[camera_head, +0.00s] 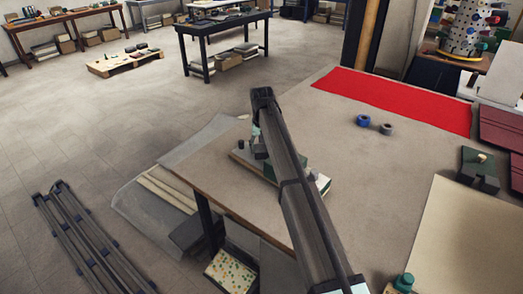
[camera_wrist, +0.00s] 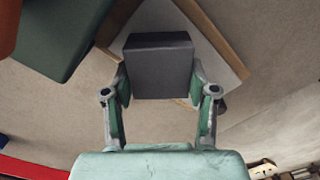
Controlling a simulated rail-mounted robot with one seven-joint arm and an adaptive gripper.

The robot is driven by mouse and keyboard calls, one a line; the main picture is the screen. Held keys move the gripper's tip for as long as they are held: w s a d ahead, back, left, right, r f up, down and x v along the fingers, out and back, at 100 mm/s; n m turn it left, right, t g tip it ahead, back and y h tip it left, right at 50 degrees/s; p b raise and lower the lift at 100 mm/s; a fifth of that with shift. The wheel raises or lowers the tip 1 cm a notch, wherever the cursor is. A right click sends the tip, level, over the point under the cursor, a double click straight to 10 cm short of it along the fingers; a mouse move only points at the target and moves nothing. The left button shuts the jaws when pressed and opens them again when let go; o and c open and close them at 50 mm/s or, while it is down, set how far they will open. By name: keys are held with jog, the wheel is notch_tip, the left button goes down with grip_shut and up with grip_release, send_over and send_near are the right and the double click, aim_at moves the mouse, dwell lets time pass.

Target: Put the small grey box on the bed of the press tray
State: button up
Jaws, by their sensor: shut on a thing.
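In the wrist view, my gripper (camera_wrist: 160,84) is shut on the small grey box (camera_wrist: 160,66), with one green-padded finger on each side of it. The box's dark top and front face show. Behind the box lies a wood-edged tray with a pale grey bed (camera_wrist: 216,44), which looks like the press tray. The box overlaps this tray in the picture; I cannot tell whether it touches the bed. In the head view, my arm hides most of the gripper and the box. A wooden-edged base (camera_head: 245,159) with green parts shows beside the arm near the table's left edge.
A dark green block (camera_wrist: 62,32) is close by at the wrist view's upper left. On the table (camera_head: 330,150) are a blue tape roll (camera_head: 363,120), a grey roll (camera_head: 386,129), a red cloth (camera_head: 395,100) and a green device (camera_head: 479,168). The table's middle is clear.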

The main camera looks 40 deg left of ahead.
aim_at(261, 147)
jog(key=shift+f, duration=0.9)
jog(key=shift+f, duration=0.15)
jog(key=o, duration=1.1)
jog(key=shift+o, duration=0.2)
notch_tip(261, 147, up, 12)
jog(key=b, duration=0.2)
jog(key=shift+r+b, duration=0.2)
jog(key=shift+b, duration=0.15)
